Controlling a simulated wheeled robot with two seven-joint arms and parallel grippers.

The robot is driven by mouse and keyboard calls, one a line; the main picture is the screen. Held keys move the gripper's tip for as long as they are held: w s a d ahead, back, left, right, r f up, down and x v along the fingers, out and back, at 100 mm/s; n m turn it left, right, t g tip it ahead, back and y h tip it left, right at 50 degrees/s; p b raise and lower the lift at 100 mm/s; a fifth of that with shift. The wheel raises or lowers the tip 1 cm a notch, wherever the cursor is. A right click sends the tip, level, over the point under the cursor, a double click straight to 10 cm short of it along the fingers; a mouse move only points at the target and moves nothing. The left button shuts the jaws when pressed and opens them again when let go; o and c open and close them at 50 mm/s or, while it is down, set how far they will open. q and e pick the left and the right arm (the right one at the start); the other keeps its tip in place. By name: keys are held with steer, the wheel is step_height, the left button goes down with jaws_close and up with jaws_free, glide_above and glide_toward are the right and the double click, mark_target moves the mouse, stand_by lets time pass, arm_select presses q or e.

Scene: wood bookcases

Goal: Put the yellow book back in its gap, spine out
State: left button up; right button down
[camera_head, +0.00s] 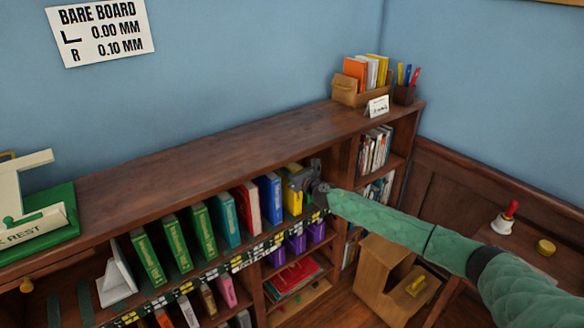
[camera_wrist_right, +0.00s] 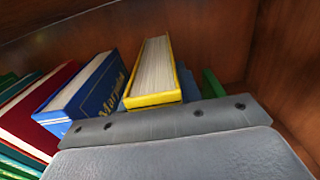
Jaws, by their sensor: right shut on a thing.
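The yellow book (camera_head: 292,201) is at the right end of the upper shelf row, just right of the blue book (camera_head: 270,194). My right gripper (camera_head: 312,182) reaches in from the right and is shut on it. In the right wrist view the yellow book (camera_wrist_right: 154,72) shows its pale page block and yellow cover edges. It stands beside the blue book (camera_wrist_right: 85,98), slightly tilted in the picture. The grey gripper part (camera_wrist_right: 165,122) covers the lower part of the view. The book's spine and how deep it sits are hard to tell. My left gripper is not in view.
Red (camera_head: 247,205), teal and green books stand left of the blue one. The bookcase top (camera_head: 200,165) is mostly bare, with a book box (camera_head: 348,90) at its right end. A green book rest (camera_head: 45,225) is at left. A wooden stand (camera_head: 385,275) is below my right arm.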

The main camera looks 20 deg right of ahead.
steer(key=shift+w+a+f, duration=0.1)
steer(key=shift+w+a, duration=0.25)
steer(key=shift+a, duration=0.05)
steer(key=c, duration=1.1)
jaws_free()
steer(key=shift+f, duration=0.15)
steer(key=shift+o, duration=0.7)
steer(key=shift+d, duration=0.2)
steer(key=shift+s+r, duration=0.15)
steer(key=shift+r, duration=0.05)
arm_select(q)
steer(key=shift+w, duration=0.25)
